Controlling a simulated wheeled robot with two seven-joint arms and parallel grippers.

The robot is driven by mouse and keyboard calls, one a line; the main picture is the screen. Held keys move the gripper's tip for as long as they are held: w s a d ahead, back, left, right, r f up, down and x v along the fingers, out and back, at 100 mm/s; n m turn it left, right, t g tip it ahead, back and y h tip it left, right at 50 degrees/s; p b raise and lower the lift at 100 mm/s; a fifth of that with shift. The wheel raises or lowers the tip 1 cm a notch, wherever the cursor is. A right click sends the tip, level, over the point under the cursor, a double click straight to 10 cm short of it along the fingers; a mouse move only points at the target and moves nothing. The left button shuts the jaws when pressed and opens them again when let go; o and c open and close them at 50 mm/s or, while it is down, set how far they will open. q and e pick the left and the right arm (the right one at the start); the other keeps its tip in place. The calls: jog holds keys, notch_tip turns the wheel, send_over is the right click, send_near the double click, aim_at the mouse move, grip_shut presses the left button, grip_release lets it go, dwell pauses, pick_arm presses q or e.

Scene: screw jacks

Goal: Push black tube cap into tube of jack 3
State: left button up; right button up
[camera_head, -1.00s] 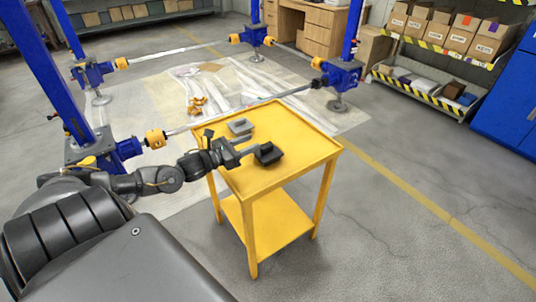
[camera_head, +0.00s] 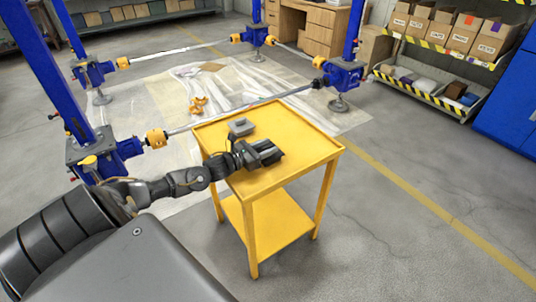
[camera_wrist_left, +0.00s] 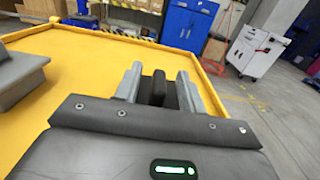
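The black tube cap (camera_head: 275,157) is on the yellow cart's top (camera_head: 310,146), partly hidden by my left gripper (camera_head: 262,153). In the left wrist view, the fingers of my left gripper (camera_wrist_left: 158,88) stand on both sides of a black upright part of the cap (camera_wrist_left: 158,86). Narrow gaps seem to show between it and the fingers, so the gripper looks open around it. Blue jacks stand at the near left (camera_head: 100,150), far left (camera_head: 92,74), far middle (camera_head: 257,36) and right (camera_head: 340,76). I cannot tell which is jack 3. My right gripper is not in view.
A grey block (camera_head: 241,127) sits on the cart behind the cap; it also shows at the left of the left wrist view (camera_wrist_left: 18,75). Shafts with yellow couplings (camera_head: 156,138) link the jacks. A shelf with boxes (camera_head: 440,45) stands at the right. Floor right of the cart is clear.

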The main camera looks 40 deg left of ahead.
pick_arm(q)
jog(key=shift+w+d, duration=0.1)
jog(key=shift+w, duration=0.25)
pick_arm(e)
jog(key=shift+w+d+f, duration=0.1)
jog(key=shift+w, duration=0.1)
